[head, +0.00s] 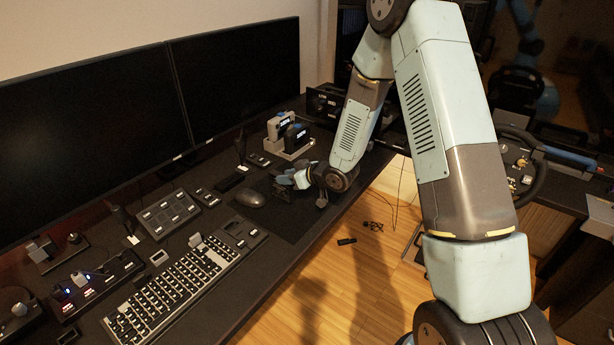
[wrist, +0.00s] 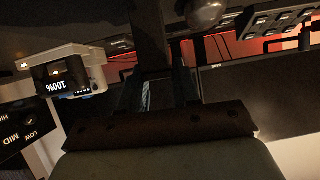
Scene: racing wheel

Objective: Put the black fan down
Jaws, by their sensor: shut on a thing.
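My gripper (head: 287,181) is low over the dark mat, to the right of the mouse in the head view. It is shut on a dark thing (head: 283,193), which I take to be the black fan; it is small and dim there. In the wrist view my gripper's fingers (wrist: 165,92) stand on both sides of a dark, flat shape. The fan's outline is lost against the dark desk. I cannot tell whether its underside touches the mat.
A grey mouse (head: 250,198) lies just left of my gripper. A white charger (head: 289,146) with black batteries stands behind it. The keyboard (head: 180,285) and button pad (head: 167,213) are further left. Two monitors (head: 235,85) line the back. The desk's front edge is close on the right.

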